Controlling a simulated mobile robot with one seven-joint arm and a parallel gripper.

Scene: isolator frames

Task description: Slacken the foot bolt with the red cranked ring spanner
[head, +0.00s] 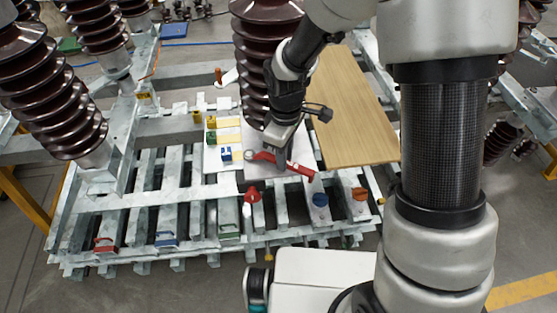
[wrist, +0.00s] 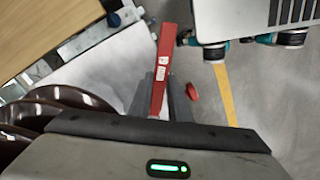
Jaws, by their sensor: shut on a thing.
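In the wrist view the red spanner (wrist: 164,60) runs up from between the two dark fingers of my gripper (wrist: 160,100). The ring end and the bolt are not visible there.
A wooden board (head: 352,110) lies right of the insulator (head: 268,40). A red piece (head: 252,195) and several coloured pieces sit on the slatted steel frame (head: 180,200) in front.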

